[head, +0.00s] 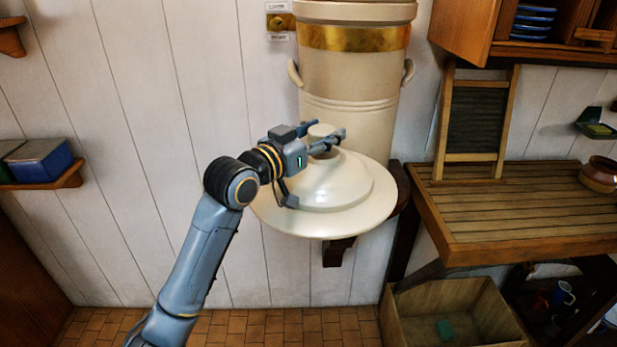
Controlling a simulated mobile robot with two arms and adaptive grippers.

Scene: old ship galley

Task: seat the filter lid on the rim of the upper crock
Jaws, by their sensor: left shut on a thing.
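The filter lid (343,190) is a wide cream disc with a domed middle and a knob on top. My left gripper (326,143) is shut on the lid's knob and holds the lid in front of the lower part of the crock. The upper crock (350,75) is a tall cream cylinder with a gold band and side handles, standing against the wall. Its rim (355,12) shows at the top edge of the view, well above the lid. The lid hides the crock's lower part. My right gripper is not in view.
A slatted wooden counter (510,205) with a washboard (477,120) is to the right. Above it is an open cupboard (530,25) with blue dishes. A wooden crate (450,310) stands below on the tiled floor.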

